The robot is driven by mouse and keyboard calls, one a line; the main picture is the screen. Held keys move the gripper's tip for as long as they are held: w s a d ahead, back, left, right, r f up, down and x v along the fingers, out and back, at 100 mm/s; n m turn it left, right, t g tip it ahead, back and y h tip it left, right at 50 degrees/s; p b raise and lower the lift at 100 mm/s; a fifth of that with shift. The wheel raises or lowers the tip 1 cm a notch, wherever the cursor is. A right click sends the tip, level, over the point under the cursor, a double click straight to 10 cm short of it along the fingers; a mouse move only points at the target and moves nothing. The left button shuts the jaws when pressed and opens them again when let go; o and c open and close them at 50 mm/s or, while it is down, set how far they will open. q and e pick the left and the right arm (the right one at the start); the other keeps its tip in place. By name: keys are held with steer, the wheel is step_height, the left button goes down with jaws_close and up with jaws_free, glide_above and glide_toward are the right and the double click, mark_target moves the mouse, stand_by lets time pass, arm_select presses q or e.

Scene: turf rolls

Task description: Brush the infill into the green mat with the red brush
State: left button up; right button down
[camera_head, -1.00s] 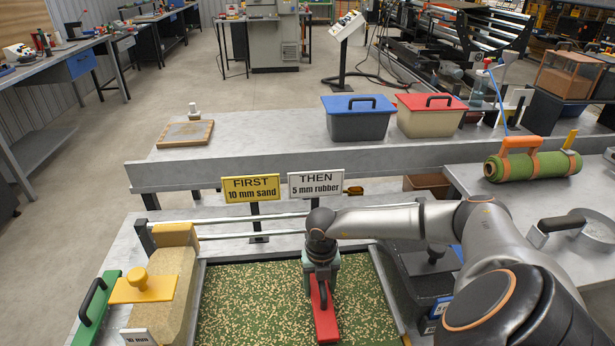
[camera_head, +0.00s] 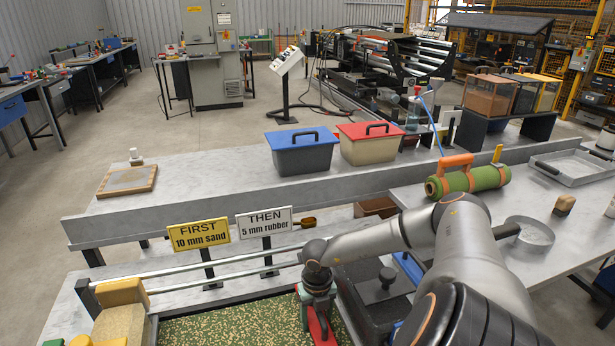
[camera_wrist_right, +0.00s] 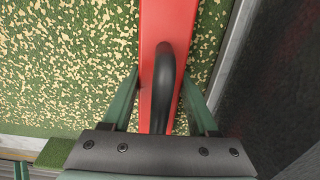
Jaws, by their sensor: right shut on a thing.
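The green mat (camera_head: 230,328) lies in the tray at the bottom of the head view, with tan infill grains scattered unevenly over it. The wrist view shows denser speckles on the mat (camera_wrist_right: 70,60) to the left of the brush and thinner ones near the bottom left. My right gripper (camera_head: 318,300) is shut on the black handle of the red brush (camera_head: 328,335). In the wrist view the red brush (camera_wrist_right: 181,18) lies over the mat near its right edge, its handle between the fingers. Its bristles are hidden. My left gripper is not in view.
A grey rim (camera_wrist_right: 232,60) runs close to the right of the brush. Yellow "FIRST" (camera_head: 199,235) and white "THEN" (camera_head: 264,221) signs stand behind the mat. Blue-lidded (camera_head: 303,152) and red-lidded (camera_head: 370,143) bins and a green roll (camera_head: 468,181) sit beyond.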

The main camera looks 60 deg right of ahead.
mark_target(291, 333)
steer(key=shift+f, duration=0.1)
steer(key=shift+w+a+b, duration=0.3)
steer(key=shift+w+a, duration=0.75)
steer(key=shift+a, duration=0.2)
steer(key=shift+w+a+b, duration=0.25)
steer(key=shift+w+a, duration=0.75)
steer(key=shift+a, duration=0.25)
steer(key=shift+s+d+p, duration=0.3)
steer(key=shift+s+d, duration=0.8)
steer(key=shift+d, duration=0.2)
steer(key=shift+s+d+p, duration=0.25)
steer(key=shift+s+d, duration=0.8)
steer(key=shift+d, duration=0.25)
